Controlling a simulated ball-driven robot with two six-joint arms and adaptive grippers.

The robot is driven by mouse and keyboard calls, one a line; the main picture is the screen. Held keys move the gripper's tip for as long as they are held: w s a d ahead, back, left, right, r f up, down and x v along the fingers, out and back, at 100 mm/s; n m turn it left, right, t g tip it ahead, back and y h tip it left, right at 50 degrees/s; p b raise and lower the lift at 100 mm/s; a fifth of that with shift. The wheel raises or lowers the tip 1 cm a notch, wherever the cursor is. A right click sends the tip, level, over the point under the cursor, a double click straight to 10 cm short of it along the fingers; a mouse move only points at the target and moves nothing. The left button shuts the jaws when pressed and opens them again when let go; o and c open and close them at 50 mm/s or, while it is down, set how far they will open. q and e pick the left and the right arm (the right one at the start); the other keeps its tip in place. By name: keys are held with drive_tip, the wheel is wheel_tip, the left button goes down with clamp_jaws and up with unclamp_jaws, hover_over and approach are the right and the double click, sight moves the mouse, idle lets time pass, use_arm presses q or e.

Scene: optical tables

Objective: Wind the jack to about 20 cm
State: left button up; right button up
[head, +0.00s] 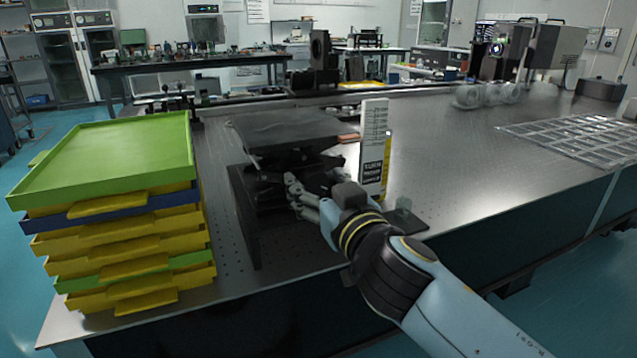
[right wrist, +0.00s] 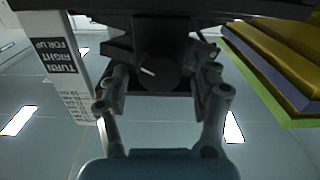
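The black lab jack (head: 290,132) stands on the optical table with its flat top plate raised above a dark folding frame. My right gripper (head: 301,193) is at the jack's front right side. In the right wrist view, the jack's round dark knob (right wrist: 158,62), with a short white mark, lies between the two spread fingers (right wrist: 160,88). The fingers look slightly apart from the knob; contact is hard to see. An upright white scale card (head: 374,140) stands right of the jack; it also shows in the right wrist view (right wrist: 58,62), with turning text. My left gripper is out of view.
A stack of yellow, blue and green trays (head: 120,215) stands left of the jack. A clear grid-like panel (head: 580,140) and several glassy round items (head: 490,95) lie farther right. The table between the card and these is bare.

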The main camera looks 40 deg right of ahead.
drive_tip(key=c, duration=1.1)
drive_tip(key=shift+n, duration=0.4)
drive_tip(key=n, duration=0.2)
drive_tip(key=shift+n, duration=0.3)
drive_tip(key=shift+a+n, duration=0.1)
drive_tip(key=shift+n, duration=1.7)
drive_tip(key=o, duration=1.2)
